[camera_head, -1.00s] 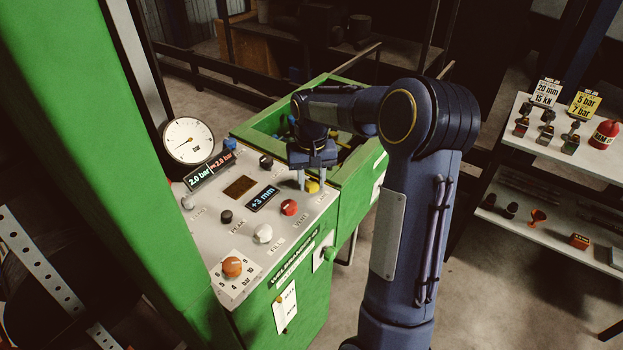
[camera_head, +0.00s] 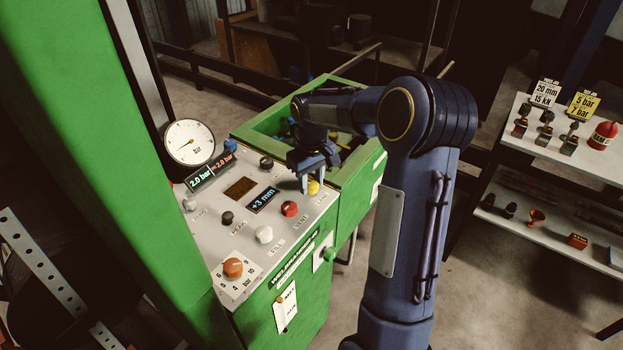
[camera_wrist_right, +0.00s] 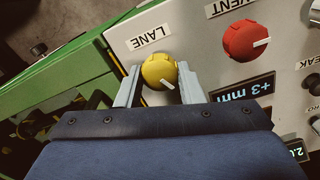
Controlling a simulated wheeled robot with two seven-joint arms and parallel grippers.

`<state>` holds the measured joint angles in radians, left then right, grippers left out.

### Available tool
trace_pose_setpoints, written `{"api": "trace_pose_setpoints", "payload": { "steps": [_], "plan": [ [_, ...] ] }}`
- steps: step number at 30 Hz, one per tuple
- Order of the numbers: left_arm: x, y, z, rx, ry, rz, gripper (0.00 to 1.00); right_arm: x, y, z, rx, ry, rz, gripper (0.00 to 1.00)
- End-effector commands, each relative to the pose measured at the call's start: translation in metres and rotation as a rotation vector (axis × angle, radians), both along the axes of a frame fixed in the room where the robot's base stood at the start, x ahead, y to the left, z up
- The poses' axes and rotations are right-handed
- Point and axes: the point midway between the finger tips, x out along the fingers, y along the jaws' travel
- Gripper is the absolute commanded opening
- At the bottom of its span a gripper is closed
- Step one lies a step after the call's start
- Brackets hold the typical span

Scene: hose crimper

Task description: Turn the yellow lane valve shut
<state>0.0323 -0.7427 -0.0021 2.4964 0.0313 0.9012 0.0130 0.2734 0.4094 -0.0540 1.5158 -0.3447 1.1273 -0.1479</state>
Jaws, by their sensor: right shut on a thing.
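The yellow lane valve (camera_wrist_right: 159,71) is a round knob with a white pointer mark, beside the LANE label (camera_wrist_right: 150,36) in the right wrist view. In the head view it shows as a small yellow patch (camera_head: 314,187) at the panel's right edge. My right gripper (camera_wrist_right: 158,76) has a finger on either side of the knob and is shut on it. In the head view the right gripper (camera_head: 312,186) points down at the panel. The pointer mark slants toward the lower right in the wrist view. My left gripper is not in view.
The red VENT knob (camera_head: 289,209) and white FILL knob (camera_head: 263,234) sit close by on the grey panel. An orange dial (camera_head: 233,267) is nearer the front. The gauge (camera_head: 188,143) stands behind. A green open bin (camera_head: 358,165) adjoins the panel. A shelf (camera_head: 569,151) stands right.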

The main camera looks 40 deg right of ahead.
Motion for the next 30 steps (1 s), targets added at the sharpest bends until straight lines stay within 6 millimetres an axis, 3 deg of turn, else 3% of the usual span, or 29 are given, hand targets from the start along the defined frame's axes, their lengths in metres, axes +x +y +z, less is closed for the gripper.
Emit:
{"api": "trace_pose_setpoints", "payload": {
  "steps": [30],
  "plan": [
    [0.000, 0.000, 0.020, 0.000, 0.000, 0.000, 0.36, 0.001, 0.000, 0.002, -0.001, -0.004, 0.922, 0.11]
  ]
}}
